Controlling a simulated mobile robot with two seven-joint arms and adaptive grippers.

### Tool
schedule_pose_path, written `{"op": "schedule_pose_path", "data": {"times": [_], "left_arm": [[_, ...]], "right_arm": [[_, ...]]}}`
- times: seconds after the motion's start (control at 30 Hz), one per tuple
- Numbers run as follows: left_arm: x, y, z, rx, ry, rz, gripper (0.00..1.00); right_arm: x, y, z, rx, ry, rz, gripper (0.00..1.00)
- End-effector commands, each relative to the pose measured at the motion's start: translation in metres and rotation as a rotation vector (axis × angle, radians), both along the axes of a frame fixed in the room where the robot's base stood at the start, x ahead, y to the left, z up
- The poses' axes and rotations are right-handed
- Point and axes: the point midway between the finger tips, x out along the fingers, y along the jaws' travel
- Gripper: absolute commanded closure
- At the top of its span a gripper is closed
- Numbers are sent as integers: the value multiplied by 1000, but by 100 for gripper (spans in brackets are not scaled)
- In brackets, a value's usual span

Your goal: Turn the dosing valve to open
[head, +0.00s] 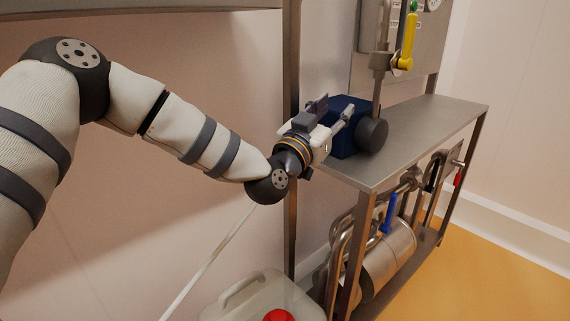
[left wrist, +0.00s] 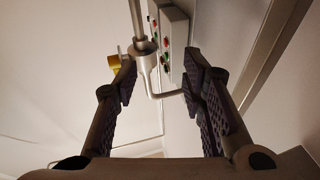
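A valve with a long yellow handle (head: 408,42) hangs on a metal fitting at the upper right of the head view. I cannot tell for sure that it is the dosing valve. A yellow part (left wrist: 114,64) also shows in the left wrist view, partly behind a fingertip, beside a metal pipe fitting (left wrist: 146,62). My left gripper (head: 333,110) is open and empty, left of and below the yellow handle, close to a blue housing. In the left wrist view, the fingers (left wrist: 158,76) are wide apart, with the fitting beyond them. My right gripper is not in view.
The blue housing (head: 345,140) with a dark round end (head: 372,134) stands on the steel table (head: 440,125). Below are a steel cylinder (head: 388,258), a blue handle (head: 390,213) and a red handle (head: 458,177). A translucent canister (head: 235,305) stands at the bottom.

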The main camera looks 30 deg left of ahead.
Motion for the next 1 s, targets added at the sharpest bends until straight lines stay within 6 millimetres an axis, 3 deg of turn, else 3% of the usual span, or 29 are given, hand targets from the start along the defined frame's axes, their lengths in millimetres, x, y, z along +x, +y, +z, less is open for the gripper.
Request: {"op": "schedule_pose_path", "data": {"times": [0.27, 0.6, 0.77, 1.0], "left_arm": [[11, 46, -56, 104, 205, 235, 62], [3, 85, -119, 219, 482, 408, 62], [-1, 90, -131, 239, 541, 431, 62], [-1, 91, -132, 242, 549, 435, 62]], "right_arm": [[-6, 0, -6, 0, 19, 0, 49], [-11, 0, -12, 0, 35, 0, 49], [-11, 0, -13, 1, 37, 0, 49], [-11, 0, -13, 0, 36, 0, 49]]}}
